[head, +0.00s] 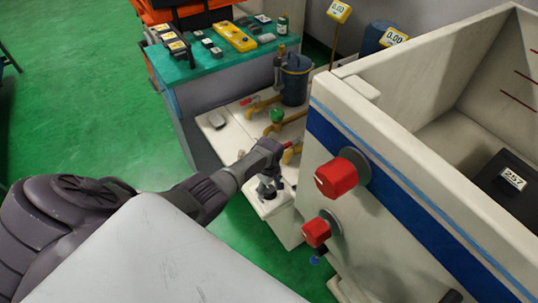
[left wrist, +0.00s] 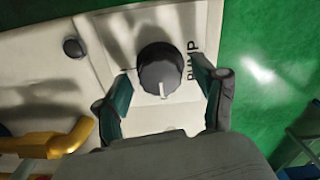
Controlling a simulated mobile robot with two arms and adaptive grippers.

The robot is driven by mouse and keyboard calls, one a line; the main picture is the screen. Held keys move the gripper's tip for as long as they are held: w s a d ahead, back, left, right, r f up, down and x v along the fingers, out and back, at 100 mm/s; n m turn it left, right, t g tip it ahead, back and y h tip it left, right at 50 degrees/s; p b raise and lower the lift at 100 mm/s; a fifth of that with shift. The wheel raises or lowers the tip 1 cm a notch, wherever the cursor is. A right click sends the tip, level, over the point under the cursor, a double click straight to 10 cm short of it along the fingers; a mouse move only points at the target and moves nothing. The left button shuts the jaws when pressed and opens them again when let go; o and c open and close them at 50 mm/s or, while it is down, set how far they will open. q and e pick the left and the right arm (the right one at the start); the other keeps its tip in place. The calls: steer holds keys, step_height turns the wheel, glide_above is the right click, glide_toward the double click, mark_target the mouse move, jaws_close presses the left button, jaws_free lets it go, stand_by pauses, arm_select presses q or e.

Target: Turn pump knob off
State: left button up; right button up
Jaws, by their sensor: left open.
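The pump knob (left wrist: 160,70) is a round black knob with a white pointer line, on a pale panel marked PUMP, in the left wrist view. Its pointer line faces the bottom of that view. My left gripper (left wrist: 163,88) is open, with one finger on each side of the knob and a visible gap to it. In the head view my left gripper (head: 268,188) is over the low pale panel, and the knob is mostly hidden under it. My right gripper is not in view.
A white tank (head: 400,170) with two red knobs (head: 337,177) stands close on the right. Yellow pipes (left wrist: 60,140) and a green-handled valve (head: 277,115) are beside the panel. A teal bench (head: 190,70) with tools stands behind. Green floor is clear at left.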

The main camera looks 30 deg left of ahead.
mark_target(269, 188)
arm_select(q)
step_height(269, 188, up, 12)
stand_by(0.5)
stand_by(0.4)
